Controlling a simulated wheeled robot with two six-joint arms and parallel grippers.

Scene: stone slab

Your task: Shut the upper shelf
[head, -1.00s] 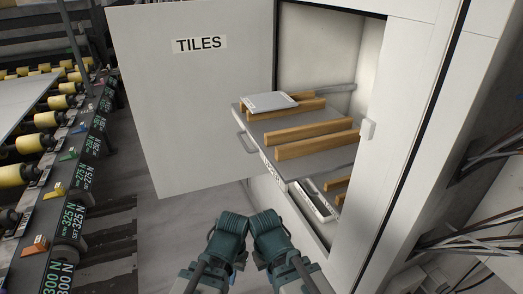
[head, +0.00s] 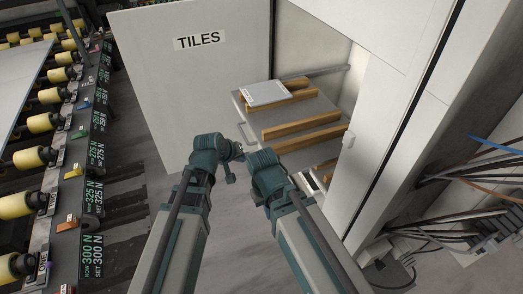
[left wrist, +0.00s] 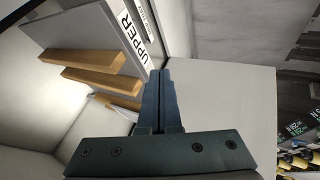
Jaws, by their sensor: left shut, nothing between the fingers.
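The upper shelf (head: 257,117) is a grey pull-out tray standing out of the white cabinet. It has a bar handle (head: 246,134) on its front and wooden slats on top, with a pale tile (head: 265,93) on the back slats. In the left wrist view its front label (left wrist: 133,38) reads UPPER. My left gripper (head: 236,157) is below and in front of the shelf front; in the left wrist view its fingers (left wrist: 160,78) are together and empty, beside the label. My right gripper (head: 268,172) is close beside it; its fingers are not clear.
The open cabinet door (head: 190,85), marked TILES, stands left of the shelf. A lower shelf (head: 312,182) shows partly under the upper one. A roller conveyor (head: 75,170) runs along the left. Cables (head: 450,205) hang at the right.

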